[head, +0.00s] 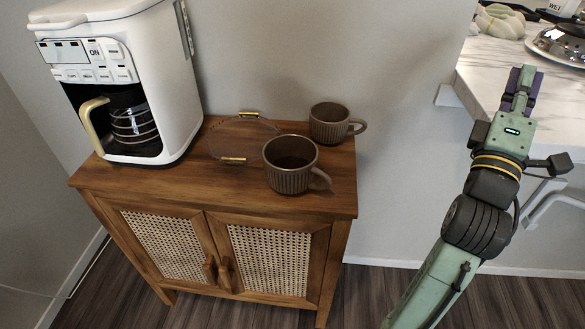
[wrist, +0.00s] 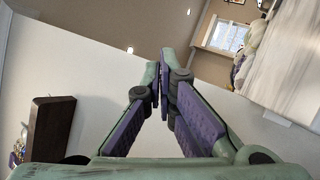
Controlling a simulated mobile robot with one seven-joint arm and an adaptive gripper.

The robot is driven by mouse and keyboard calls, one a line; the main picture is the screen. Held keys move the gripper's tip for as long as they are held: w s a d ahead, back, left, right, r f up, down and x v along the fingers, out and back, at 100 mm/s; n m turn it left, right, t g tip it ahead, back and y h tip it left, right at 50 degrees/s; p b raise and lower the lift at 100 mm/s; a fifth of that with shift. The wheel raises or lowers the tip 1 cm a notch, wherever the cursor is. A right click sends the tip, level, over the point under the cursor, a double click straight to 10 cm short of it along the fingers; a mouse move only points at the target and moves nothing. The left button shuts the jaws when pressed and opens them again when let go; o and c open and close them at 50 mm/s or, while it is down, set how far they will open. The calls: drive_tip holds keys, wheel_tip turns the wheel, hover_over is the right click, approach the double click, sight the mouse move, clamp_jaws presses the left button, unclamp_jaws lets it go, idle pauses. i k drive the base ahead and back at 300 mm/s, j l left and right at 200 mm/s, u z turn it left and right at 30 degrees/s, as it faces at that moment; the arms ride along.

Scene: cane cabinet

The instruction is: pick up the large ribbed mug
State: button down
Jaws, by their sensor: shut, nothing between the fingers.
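Two brown ribbed mugs stand upright on the wooden cabinet. The front mug (head: 290,165) looks larger and has its handle to the lower right. The other mug (head: 330,124) stands behind it, nearer the wall, with its handle to the right. My gripper (head: 523,78) is raised at the right, well apart from both mugs, beside the marble counter. In the wrist view its purple-padded fingers (wrist: 162,75) come together at the tips, with nothing between them. Neither mug shows in the wrist view.
A white coffee maker (head: 127,80) stands on the left of the wooden cabinet (head: 215,185). A clear tray with gold handles (head: 240,137) lies left of the mugs. The marble counter (head: 490,75) holds a shiny pot (head: 560,42). Open floor and wall separate cabinet and counter.

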sight(290, 161)
drive_tip(key=l+u, duration=0.25)
drive_tip(key=u, duration=0.2)
drive_tip(key=k+l+u, duration=0.15)
drive_tip(key=u, duration=0.35)
drive_tip(key=k+l+u, duration=0.1)
drive_tip(key=u, duration=0.35)
drive_tip(key=l, duration=0.05)
